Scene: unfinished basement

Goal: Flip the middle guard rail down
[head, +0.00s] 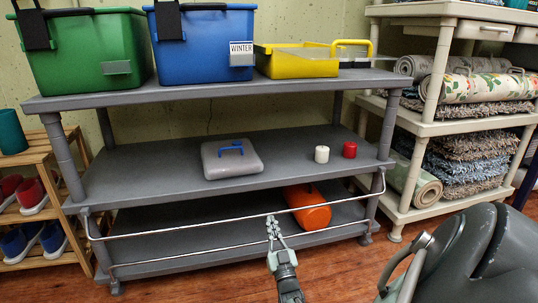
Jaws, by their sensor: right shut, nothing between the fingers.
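A grey shelf unit (120,178) has three tiers. The middle guard rail (170,228) is a thin metal bar with bent ends at the posts. It hangs below the front edge of the middle shelf, across the opening above the bottom shelf. A second thin bar (180,255) runs lower, along the front of the bottom shelf. My right gripper (272,224) is shut and empty, its fingertips pointing up at the middle rail's bar. The fingertips overlap the bar in the picture; I cannot tell whether they touch it. My left gripper is out of view.
Green, blue and yellow bins stand on top. A wooden shoe rack (38,157) and a beige shelf (440,126) flank the unit.

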